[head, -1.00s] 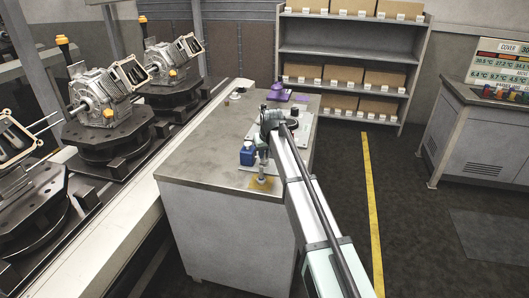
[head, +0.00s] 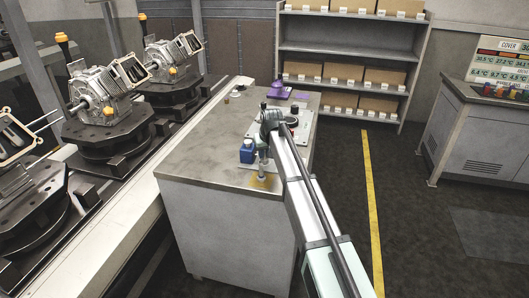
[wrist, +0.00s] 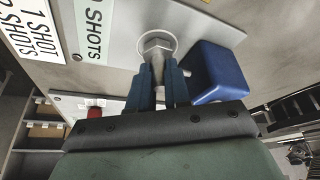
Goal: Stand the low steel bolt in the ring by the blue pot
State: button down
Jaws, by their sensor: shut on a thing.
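The steel bolt (wrist: 158,68) is between the blue fingers of my gripper (wrist: 160,84) in the wrist view. The fingers are shut on its shank. Its hexagonal head points away from the gripper, toward the pale plate. A thin white ring (wrist: 176,39) on the plate shows around the head; I cannot tell whether the head touches the plate. The blue pot (wrist: 220,70) stands close beside the fingers, to the right. In the head view the pot (head: 247,153) is left of my arm's wrist, and the bolt cannot be made out.
The worktop (head: 205,150) is clear on its left. Purple items (head: 281,91) lie at its back. Printed labels (wrist: 95,30) lie left of the ring. Machines on the conveyor (head: 100,95) stand left of the bench; a shelf (head: 350,55) stands behind.

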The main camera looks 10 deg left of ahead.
jog(key=shift+f, duration=0.1)
jog(key=c, duration=1)
grip_release()
jog(key=v, duration=1.4)
